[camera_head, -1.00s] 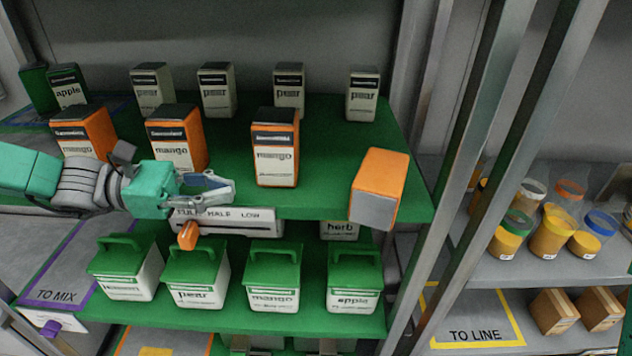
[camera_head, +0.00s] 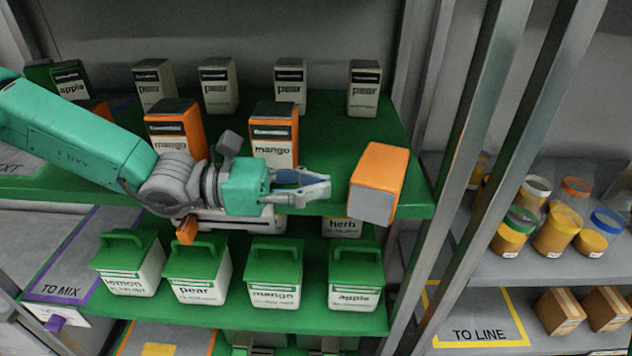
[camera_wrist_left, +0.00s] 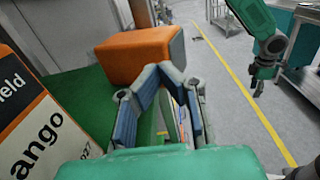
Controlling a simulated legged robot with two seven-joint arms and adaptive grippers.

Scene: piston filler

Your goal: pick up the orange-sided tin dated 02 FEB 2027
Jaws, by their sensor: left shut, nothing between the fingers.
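An orange-sided tin (camera_head: 378,180) sits turned or tipped at the right front of the green shelf, its label hidden; it also shows in the left wrist view (camera_wrist_left: 140,52). Upright orange-sided mango tins stand to its left, one in the middle (camera_head: 274,135) and one further left (camera_head: 176,125). Another behind my arm is mostly hidden. A near mango tin (camera_wrist_left: 38,125) in the left wrist view shows a date ending in 27; no full date is readable. My left gripper (camera_head: 326,184) is shut and empty, just left of the turned tin. My right gripper (camera_wrist_left: 258,86) is small in the left wrist view.
Several pear tins (camera_head: 290,85) stand along the back. Green-lidded boxes (camera_head: 275,275) fill the shelf below. A metal upright (camera_head: 470,190) stands to the right, with jars (camera_head: 558,230) beyond it. The green shelf between the front and back tins is bare.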

